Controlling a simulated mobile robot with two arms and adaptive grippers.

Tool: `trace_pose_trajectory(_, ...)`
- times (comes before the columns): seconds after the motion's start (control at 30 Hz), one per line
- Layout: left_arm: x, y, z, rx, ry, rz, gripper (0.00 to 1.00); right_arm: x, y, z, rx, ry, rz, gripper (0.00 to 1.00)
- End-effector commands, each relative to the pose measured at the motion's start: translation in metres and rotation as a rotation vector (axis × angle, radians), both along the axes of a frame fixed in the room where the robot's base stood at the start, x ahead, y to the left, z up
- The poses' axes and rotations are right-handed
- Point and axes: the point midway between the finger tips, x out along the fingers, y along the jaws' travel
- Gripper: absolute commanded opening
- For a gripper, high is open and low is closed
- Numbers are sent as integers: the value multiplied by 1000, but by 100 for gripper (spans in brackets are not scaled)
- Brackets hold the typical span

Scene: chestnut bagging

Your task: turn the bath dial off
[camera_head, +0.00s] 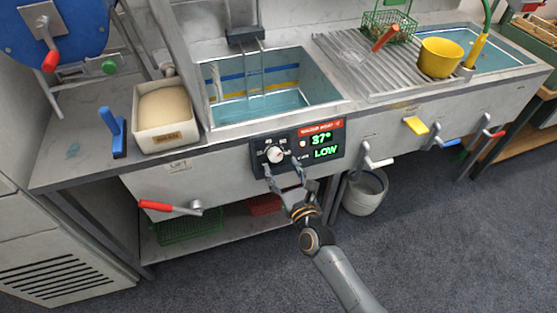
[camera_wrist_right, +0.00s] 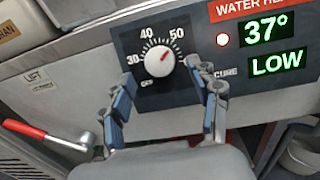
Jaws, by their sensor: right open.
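The bath dial (camera_head: 275,155) is a white round knob with a red pointer on the black control panel at the front of the water bath (camera_head: 262,88). In the wrist view the dial (camera_wrist_right: 159,60) has marks 30, 40 and 50, and its pointer is turned up and right, between 40 and 50. The green display (camera_wrist_right: 270,45) reads 37° and LOW, with a red light beside it. My right gripper (camera_head: 288,172) is open just below and in front of the dial; its fingers (camera_wrist_right: 160,80) stand to either side, not closed on it. My left gripper is not in view.
A red-handled lever (camera_head: 168,206) labelled LIFT sticks out left of the panel. A white-handled lever (camera_head: 378,163) is to its right, above a grey bucket (camera_head: 365,192). A tub (camera_head: 165,117) and a blue-handled tool (camera_head: 113,132) stand on the worktop at left.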

Motion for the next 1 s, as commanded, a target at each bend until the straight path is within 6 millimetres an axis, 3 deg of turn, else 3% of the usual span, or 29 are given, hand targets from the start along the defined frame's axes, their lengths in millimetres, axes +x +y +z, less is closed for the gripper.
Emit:
trace_pose_trajectory(0.23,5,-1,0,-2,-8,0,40,27,10,0,-1,0,1,61)
trace_pose_trajectory(0.6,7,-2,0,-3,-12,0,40,31,12,0,-1,1,1,61)
trace_pose_trajectory(0.87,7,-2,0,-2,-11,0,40,31,12,0,-1,1,1,8)
trace_pose_trajectory(1.0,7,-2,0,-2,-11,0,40,31,11,-1,-3,0,1,7)
